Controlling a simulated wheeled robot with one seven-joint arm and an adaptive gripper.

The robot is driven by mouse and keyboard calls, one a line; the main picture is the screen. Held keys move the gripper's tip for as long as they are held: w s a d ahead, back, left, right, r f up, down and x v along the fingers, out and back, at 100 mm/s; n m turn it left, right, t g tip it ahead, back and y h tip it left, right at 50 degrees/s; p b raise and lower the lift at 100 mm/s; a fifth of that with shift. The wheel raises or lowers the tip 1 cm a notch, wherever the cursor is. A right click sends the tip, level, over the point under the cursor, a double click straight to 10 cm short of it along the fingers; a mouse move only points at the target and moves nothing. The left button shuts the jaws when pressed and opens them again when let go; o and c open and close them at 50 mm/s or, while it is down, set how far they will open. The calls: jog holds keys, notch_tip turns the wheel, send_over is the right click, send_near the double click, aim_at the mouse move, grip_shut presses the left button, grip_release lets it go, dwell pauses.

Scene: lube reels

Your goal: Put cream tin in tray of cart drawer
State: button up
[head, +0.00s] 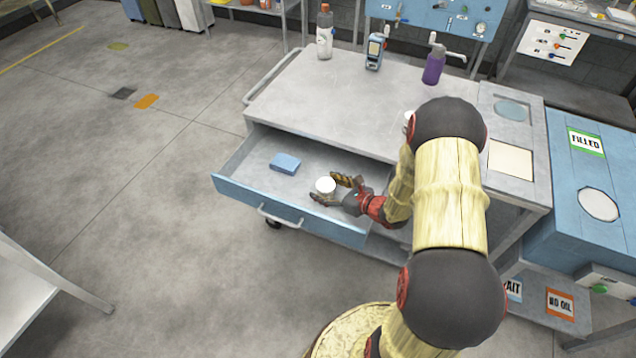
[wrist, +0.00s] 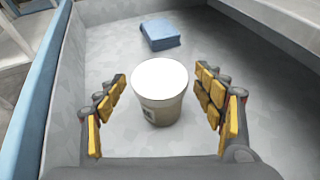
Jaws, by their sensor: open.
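A small tin with a white lid and a greyish body (wrist: 160,88) stands upright on the floor of the open cart drawer (head: 232,185). It also shows in the head view (head: 325,185). My gripper (wrist: 160,100) is open, with one finger on each side of the tin. In the wrist view a gap shows between the tin and each finger. In the head view my gripper (head: 338,190) is inside the drawer, at its right part. A separate tray inside the drawer cannot be made out.
A blue block (head: 285,163) lies in the drawer, left of the tin. Another white item (head: 408,119) is partly behind my arm.

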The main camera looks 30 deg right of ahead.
jog(key=p+v, duration=0.1)
jog(key=v, duration=0.5)
jog(key=shift+s+d+r, duration=0.1)
jog(key=shift+s+r, duration=0.05)
jog(key=shift+s, duration=0.1)
jog(key=shift+s+r, duration=0.1)
jog(key=shift+r, duration=0.2)
jog(key=a+r+n+g+y, duration=0.3)
jog(key=a+r+n+y, duration=0.1)
jog(key=a+r+n, duration=0.5)
jog(key=s+a+r+n+g, duration=0.6)
jog(key=s+a+r+n, duration=0.2)
jog(key=a+r+n, duration=0.3)
jog(key=s+d+r+n+t+h, duration=0.1)
jog(key=s+d+r+n+h, duration=0.1)
jog(key=s+r+n+h, duration=0.6)
jog(key=s+r+n, duration=0.3)
jog(key=s+n, duration=0.1)
jog(key=shift+s+d+r+t, duration=0.2)
jog(key=shift+s+d+t, duration=0.1)
jog(key=shift+d+t, duration=0.1)
